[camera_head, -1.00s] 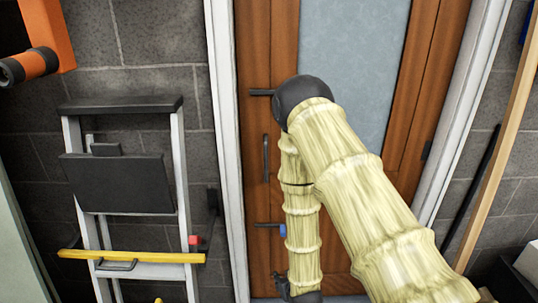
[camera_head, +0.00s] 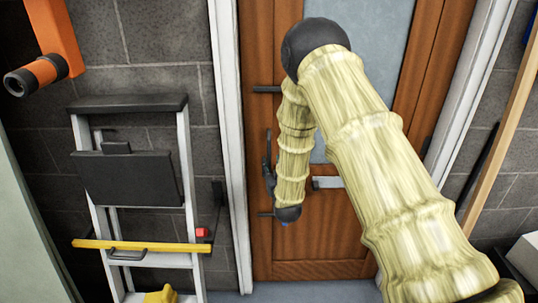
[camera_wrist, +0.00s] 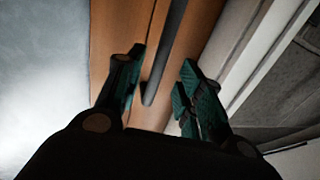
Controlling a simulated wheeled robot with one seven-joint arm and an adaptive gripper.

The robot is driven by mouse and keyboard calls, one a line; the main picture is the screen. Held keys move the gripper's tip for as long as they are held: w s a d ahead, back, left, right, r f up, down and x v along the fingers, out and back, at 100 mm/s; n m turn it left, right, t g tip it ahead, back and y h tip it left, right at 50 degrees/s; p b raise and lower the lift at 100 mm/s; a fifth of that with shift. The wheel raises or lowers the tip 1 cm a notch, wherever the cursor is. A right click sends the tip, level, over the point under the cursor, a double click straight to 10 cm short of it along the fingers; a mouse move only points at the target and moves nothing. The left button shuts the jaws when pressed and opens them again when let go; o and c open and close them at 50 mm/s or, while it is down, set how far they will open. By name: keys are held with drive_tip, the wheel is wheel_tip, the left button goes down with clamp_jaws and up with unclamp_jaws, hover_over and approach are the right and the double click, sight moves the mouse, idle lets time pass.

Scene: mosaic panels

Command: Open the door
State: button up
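The brown wooden door (camera_head: 345,242) with a pale glass panel (camera_head: 384,55) stands shut in its white frame. A dark vertical bar handle (camera_head: 267,146) is on the door's left side in the head view, partly covered by my gripper (camera_head: 267,172). In the wrist view my gripper (camera_wrist: 162,75) is open, with its teal-padded fingers spread. The dark handle bar (camera_wrist: 165,50) shows between the two fingers, nearer the left one. Whether the fingers touch the bar, or how deep it lies between them, I cannot tell.
Dark horizontal levers stick out above (camera_head: 266,89) and below (camera_head: 265,214) the handle. A folded stepladder (camera_head: 187,170) with a yellow bar leans at the wall left of the door. An orange and black object (camera_head: 50,40) hangs at upper left. A wooden plank (camera_head: 505,125) stands at right.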

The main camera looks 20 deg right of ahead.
sight(269, 158)
drive_tip(key=shift+w+d+p, duration=0.2)
drive_tip(key=shift+w+p, duration=0.2)
drive_tip(key=shift+w, duration=1.05)
drive_tip(key=shift+w+d+p, duration=0.15)
drive_tip(key=shift+w+p, duration=0.25)
drive_tip(key=shift+w, duration=1.05)
drive_tip(key=shift+c, duration=0.3)
clamp_jaws()
